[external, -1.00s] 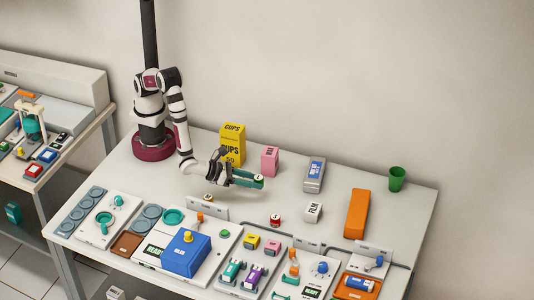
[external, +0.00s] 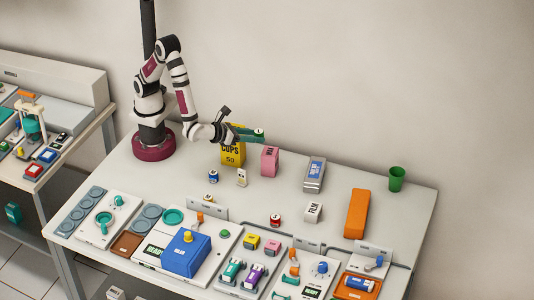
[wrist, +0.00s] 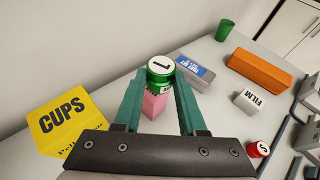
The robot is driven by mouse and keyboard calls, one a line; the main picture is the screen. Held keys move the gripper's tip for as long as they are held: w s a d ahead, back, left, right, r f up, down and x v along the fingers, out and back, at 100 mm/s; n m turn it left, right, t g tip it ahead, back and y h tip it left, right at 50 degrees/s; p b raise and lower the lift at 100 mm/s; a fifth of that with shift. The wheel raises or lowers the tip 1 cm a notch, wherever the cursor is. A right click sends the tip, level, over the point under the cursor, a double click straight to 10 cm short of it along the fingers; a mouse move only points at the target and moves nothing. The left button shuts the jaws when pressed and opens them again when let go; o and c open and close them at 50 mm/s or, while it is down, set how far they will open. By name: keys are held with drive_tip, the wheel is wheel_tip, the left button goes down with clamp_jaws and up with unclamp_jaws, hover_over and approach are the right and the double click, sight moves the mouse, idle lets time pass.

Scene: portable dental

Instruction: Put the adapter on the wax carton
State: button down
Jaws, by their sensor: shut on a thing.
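The adapter, a small green round piece with a white marked top (wrist: 159,66), is held between the teal fingers of my gripper (wrist: 160,80). In the external view my gripper (external: 256,134) holds the adapter (external: 259,131) up in the air, beside the top of the yellow box. The wax carton is an upright pink box (external: 270,161) on the table, right of the yellow box. In the wrist view the pink carton (wrist: 154,104) shows below and beyond the adapter, partly hidden by it and the fingers. The two appear apart.
The yellow CUPS box (external: 232,152) stands left of the pink carton. A grey-blue box (external: 315,174), white FILM box (external: 313,212), orange block (external: 356,213) and green cup (external: 396,178) stand to the right. A blue can (external: 213,177) and red can (external: 275,220) are nearer the front.

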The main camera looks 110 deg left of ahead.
hover_over(265, 153)
wheel_tip(265, 153, down, 3)
drive_tip(key=shift+f, duration=2)
drive_tip(key=shift+c, duration=2.4)
unclamp_jaws()
drive_tip(key=shift+f, duration=0.15)
